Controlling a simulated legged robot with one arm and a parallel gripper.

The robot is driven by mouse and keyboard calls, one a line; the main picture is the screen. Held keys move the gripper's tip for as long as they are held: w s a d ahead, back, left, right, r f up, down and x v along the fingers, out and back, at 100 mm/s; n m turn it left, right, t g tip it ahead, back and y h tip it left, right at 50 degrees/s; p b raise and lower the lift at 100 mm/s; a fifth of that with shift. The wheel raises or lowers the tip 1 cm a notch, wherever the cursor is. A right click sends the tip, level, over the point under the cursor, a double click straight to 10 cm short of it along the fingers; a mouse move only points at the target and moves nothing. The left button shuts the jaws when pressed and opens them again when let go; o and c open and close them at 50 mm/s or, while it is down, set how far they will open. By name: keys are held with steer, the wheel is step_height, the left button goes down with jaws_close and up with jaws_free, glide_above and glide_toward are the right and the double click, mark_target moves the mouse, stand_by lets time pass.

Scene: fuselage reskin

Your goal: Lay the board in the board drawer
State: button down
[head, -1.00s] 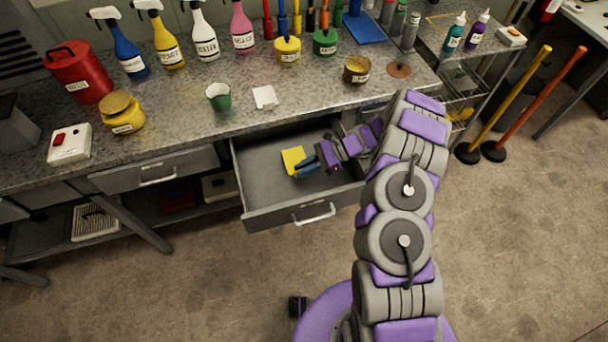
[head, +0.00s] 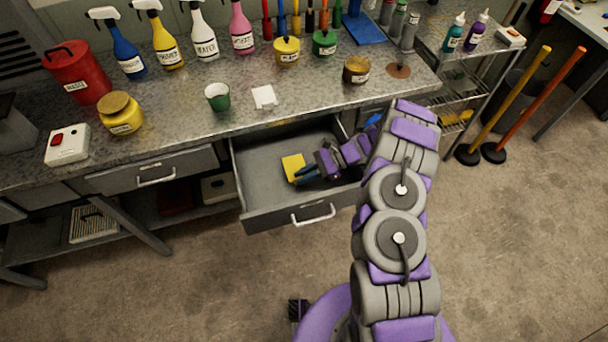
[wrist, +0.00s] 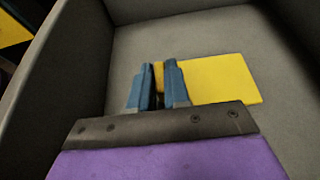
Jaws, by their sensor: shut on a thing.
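The yellow board (head: 292,167) is a thin flat rectangle inside the open grey drawer (head: 262,196). In the wrist view the board (wrist: 222,80) lies low over the drawer floor, with its larger part right of the fingers. My gripper (head: 300,174) reaches down into the drawer from the right. Its blue fingers (wrist: 159,80) are shut on the left part of the board. Whether the board touches the floor all along cannot be told.
The drawer walls (wrist: 78,60) rise close on the left of my gripper. The bench top above carries a green cup (head: 217,96), a white card (head: 263,97) and several bottles. A closed drawer (head: 152,172) is to the left.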

steer(key=c, duration=1.1)
jaws_free()
steer(key=shift+s+f, duration=0.25)
steer(key=shift+r, duration=0.1)
steer(key=shift+r, duration=0.25)
steer(key=p+v, duration=0.3)
steer(key=v, duration=0.9)
steer(key=shift+w+r, duration=0.25)
steer(key=shift+w, duration=0.05)
